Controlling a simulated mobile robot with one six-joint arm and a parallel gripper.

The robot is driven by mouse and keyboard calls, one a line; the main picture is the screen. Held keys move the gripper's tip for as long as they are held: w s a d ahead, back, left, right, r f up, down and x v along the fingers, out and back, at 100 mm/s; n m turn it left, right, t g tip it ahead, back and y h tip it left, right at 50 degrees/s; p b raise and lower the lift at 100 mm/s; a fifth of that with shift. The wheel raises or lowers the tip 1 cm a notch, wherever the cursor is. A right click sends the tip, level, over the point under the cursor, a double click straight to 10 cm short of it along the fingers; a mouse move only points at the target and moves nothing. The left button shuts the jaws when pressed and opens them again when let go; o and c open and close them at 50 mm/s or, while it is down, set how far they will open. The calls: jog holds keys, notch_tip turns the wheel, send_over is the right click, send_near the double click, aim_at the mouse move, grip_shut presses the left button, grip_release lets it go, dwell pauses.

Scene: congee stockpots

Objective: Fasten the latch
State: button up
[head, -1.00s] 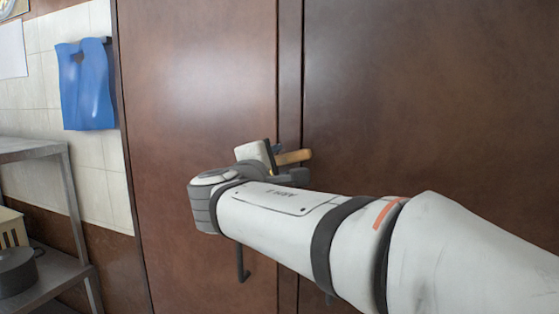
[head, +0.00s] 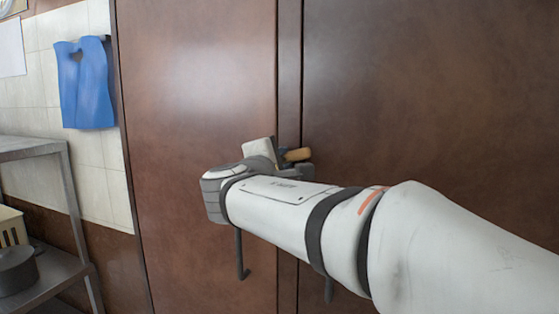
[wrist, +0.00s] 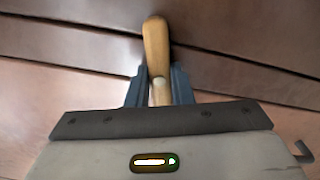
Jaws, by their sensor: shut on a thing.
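The latch (head: 298,154) has a light wooden handle and sits at the seam between two brown door panels, the left panel (head: 200,80) and the right panel (head: 430,100). In the wrist view the latch handle (wrist: 156,45) stands out between the two dark fingers. My gripper (wrist: 160,88) is shut on the latch handle, one finger on each side of it. In the head view my gripper (head: 284,168) is partly hidden by my own wrist, and most of the latch's base is hidden too.
A dark hooked door handle (head: 240,255) hangs below my wrist on the left panel. At the left are a metal shelf (head: 60,250) with a dark pot (head: 17,270) and a cream basket (head: 11,228). A blue cloth (head: 86,85) hangs on the tiled wall.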

jog(key=shift+f+m+b, duration=0.4)
jog(key=shift+m+b, duration=0.2)
jog(key=shift+b, duration=1.15)
grip_shut()
jog(key=shift+r+m+b, duration=0.35)
jog(key=shift+m+b, duration=0.85)
jog(key=shift+b, duration=0.6)
jog(key=o, duration=0.9)
grip_release()
jog(key=shift+c, duration=0.2)
jog(key=v, duration=0.8)
